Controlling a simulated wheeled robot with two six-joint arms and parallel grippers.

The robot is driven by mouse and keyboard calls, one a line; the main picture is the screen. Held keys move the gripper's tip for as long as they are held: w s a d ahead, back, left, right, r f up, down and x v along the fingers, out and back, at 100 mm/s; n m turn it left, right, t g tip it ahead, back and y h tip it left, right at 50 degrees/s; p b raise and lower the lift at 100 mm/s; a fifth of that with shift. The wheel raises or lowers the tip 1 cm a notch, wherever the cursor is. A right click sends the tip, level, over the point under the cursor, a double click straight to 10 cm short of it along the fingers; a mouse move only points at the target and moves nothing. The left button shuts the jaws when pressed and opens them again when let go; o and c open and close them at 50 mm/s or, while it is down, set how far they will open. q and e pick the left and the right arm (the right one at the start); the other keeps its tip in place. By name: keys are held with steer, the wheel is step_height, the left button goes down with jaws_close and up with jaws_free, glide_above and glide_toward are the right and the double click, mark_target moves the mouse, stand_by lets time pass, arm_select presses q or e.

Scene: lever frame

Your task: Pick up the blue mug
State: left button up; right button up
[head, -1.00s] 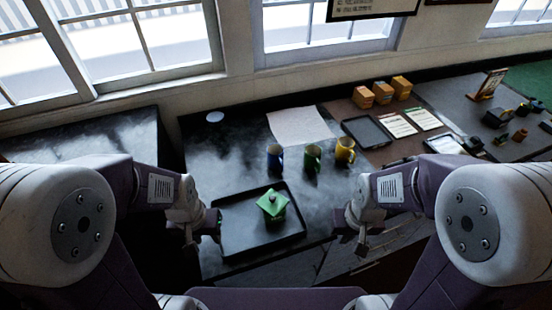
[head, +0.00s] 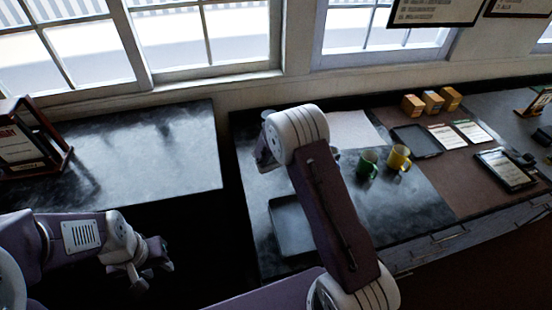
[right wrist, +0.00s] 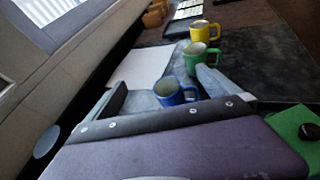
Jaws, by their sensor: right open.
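The blue mug (right wrist: 172,94) stands upright on the dark counter in the right wrist view, beyond and between the two fingers of my right gripper (right wrist: 162,80). The gripper is open and empty; the picture does not settle whether a finger touches the mug. In the head view my right arm covers most or all of the blue mug and hides the right fingers. My left gripper (head: 148,272) is at the lower left, over the dark gap in front of the left counter, away from the mugs. Its jaws are too small and dark to read.
A green mug (head: 368,164) and a yellow mug (head: 399,157) stand beside the blue one. A black tray (head: 288,232) lies partly behind my right arm. A white sheet (head: 355,129) lies behind the mugs.

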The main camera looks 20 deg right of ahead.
steer(key=shift+n, duration=0.6)
steer(key=d+f, duration=0.1)
steer(key=f, duration=0.3)
steer(key=d+f+p, duration=0.1)
steer(key=f, duration=0.2)
steer(key=shift+d+f, duration=0.1)
steer(key=shift+d, duration=0.25)
steer(key=shift+y, duration=0.3)
steer(key=x, duration=0.1)
steer(key=p+x, duration=0.1)
steer(key=x, duration=0.1)
steer(key=p+x, duration=0.1)
steer(key=x, duration=0.1)
steer(key=shift+s+d, duration=0.25)
steer(key=shift+s, duration=0.05)
steer(key=shift+w+d+f, duration=0.1)
steer(key=shift+w+f, duration=0.05)
arm_select(q)
steer(key=r, duration=0.3)
steer(key=shift+s+d+r, duration=0.2)
steer(key=shift+s, duration=0.15)
arm_select(e)
steer(key=c, duration=1.5)
